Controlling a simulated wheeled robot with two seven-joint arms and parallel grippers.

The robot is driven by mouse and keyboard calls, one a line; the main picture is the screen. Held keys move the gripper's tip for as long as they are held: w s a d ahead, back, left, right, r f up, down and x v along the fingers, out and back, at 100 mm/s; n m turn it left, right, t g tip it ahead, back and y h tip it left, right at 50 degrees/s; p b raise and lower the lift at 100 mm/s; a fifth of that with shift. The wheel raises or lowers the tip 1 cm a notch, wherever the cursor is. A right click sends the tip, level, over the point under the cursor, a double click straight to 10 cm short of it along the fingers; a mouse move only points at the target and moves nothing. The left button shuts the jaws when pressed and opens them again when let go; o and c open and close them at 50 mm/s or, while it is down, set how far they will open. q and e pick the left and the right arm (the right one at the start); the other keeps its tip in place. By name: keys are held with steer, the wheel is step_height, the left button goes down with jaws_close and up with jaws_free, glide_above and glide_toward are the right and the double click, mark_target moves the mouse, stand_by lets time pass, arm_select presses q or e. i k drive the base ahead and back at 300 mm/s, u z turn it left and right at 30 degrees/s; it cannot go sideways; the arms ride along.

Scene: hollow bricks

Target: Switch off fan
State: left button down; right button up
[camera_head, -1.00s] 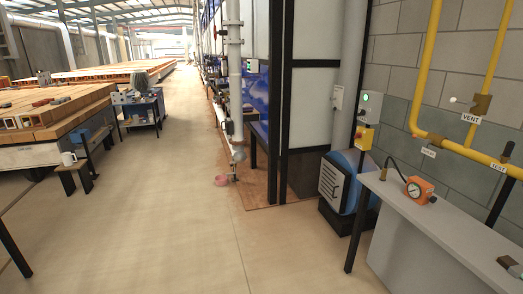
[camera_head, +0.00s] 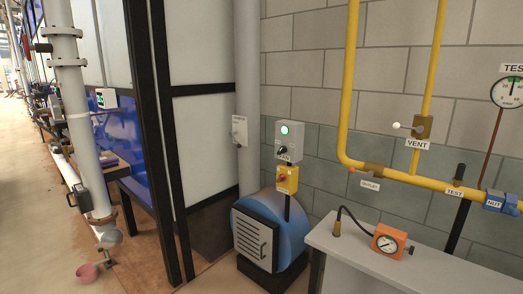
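The blue fan (camera_head: 271,237) with a grey louvred front (camera_head: 252,239) stands on a black base in the corner by the block wall. Above it, a grey control box (camera_head: 290,139) is mounted on the wall with a lit green lamp (camera_head: 285,130), a black rotary knob (camera_head: 283,150) and a label partly readable as "FAN". A yellow box with a red knob (camera_head: 287,179) hangs just below it. Neither of my grippers is in view.
A grey bench (camera_head: 355,262) with an orange gauge (camera_head: 389,242) stands at the right, below yellow gas pipes (camera_head: 400,176). A dark-framed panelled enclosure (camera_head: 205,130) is left of the fan. Some floor shows at lower left.

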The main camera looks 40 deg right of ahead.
mark_target(283, 149)
steer(key=z, duration=0.4)
steer(key=i, duration=0.95)
steer(key=z, duration=1.6)
steer(key=i, duration=0.85)
steer(key=z, duration=0.7)
